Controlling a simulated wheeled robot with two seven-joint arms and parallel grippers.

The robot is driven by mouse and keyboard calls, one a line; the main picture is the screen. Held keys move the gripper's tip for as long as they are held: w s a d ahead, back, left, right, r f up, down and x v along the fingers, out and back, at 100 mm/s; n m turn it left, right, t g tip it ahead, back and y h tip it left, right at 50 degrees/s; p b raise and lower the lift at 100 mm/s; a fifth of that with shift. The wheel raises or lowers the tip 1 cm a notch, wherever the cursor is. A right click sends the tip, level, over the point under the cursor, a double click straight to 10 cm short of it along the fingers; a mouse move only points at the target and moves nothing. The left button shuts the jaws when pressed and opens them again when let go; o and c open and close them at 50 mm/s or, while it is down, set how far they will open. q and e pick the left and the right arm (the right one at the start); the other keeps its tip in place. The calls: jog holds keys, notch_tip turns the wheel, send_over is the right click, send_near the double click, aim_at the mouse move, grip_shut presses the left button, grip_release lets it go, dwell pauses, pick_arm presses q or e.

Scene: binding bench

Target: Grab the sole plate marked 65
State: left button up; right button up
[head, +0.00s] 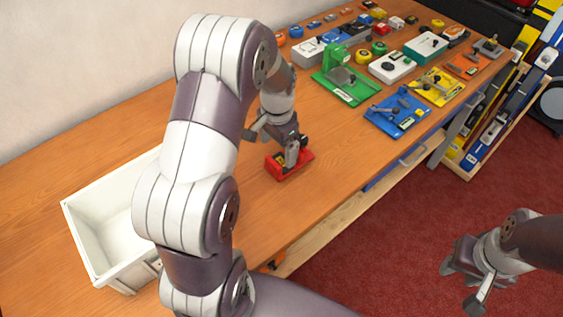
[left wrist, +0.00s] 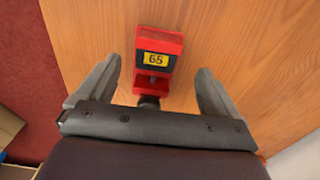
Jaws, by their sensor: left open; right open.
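A red sole plate (head: 288,165) lies on the wooden bench near its front edge. In the left wrist view the red plate (left wrist: 158,60) carries a yellow label reading 65 and has a dark knob at its near end. My left gripper (head: 277,146) is right at the plate, partly in front of it in the head view. In the left wrist view its two open fingers (left wrist: 156,84) stand on either side of the plate's near part, with a gap on both sides. My right gripper (head: 473,284) is open and empty above the red carpet.
A white bin (head: 88,222) stands at the left of the bench. Green (head: 350,88), blue (head: 397,112) and yellow (head: 438,87) devices and several other items crowd the far right of the bench. The bench around the red plate is clear. A rack (head: 490,125) stands beyond the bench.

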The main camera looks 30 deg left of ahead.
aim_at(282, 161)
pick_arm(q)
jog(key=f, duration=0.4)
jog(key=shift+w+d+f, duration=0.25)
jog(key=shift+w+d, duration=0.1)
jog(key=shift+d, duration=0.05)
jog(key=shift+f, duration=0.35)
jog(key=c, duration=1.2)
jog(key=shift+o, duration=0.2)
